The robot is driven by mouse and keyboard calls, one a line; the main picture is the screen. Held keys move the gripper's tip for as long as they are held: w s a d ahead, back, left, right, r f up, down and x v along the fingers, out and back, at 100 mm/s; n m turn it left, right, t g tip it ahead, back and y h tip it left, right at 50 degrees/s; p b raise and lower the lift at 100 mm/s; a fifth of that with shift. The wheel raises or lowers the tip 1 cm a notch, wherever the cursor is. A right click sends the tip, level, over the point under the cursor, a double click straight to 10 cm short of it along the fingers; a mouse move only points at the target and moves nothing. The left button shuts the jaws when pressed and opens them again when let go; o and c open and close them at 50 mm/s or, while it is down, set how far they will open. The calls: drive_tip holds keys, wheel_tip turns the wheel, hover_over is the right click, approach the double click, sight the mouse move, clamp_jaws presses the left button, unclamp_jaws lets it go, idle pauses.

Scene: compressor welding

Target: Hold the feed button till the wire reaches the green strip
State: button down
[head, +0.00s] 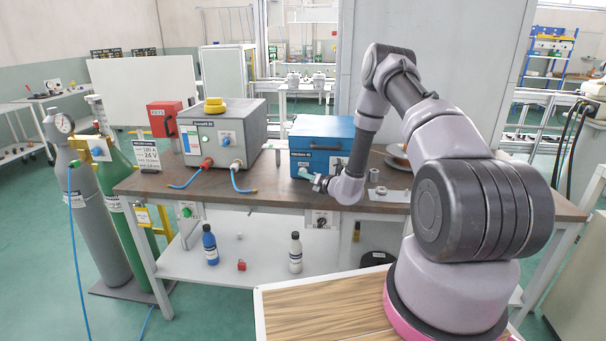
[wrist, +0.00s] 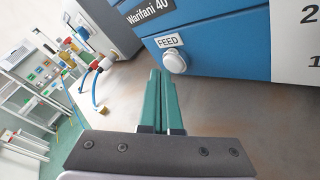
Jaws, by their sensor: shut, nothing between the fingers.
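The blue wire feeder box (head: 330,137) stands on the workbench in the head view. In the wrist view its blue front (wrist: 215,50) fills the upper right, with a round white feed button (wrist: 175,61) beneath a FEED label. My gripper (wrist: 161,72) has green fingers pressed together with nothing between them. The fingertips are just below and left of the button in the picture; I cannot tell whether they touch it. In the head view my gripper (head: 304,173) is at the box's lower left front. I cannot make out the wire or the green strip.
A spool (head: 398,155) and small metal parts (head: 380,191) lie to the right, near my arm. Bare brown bench top (head: 270,180) lies in front of the units.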

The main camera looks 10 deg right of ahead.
drive_tip(key=shift+w+d, duration=0.15)
drive_tip(key=shift+w, duration=0.35)
idle(2.4)
idle(1.8)
drive_tip(key=shift+s+a, duration=0.25)
drive_tip(key=shift+s, duration=0.6)
drive_tip(key=shift+s+a, duration=0.25)
drive_tip(key=shift+s, duration=0.55)
drive_tip(key=shift+s+a, duration=0.3)
drive_tip(key=shift+s, duration=0.5)
drive_tip(key=shift+s+a, duration=0.25)
drive_tip(key=shift+s, duration=0.55)
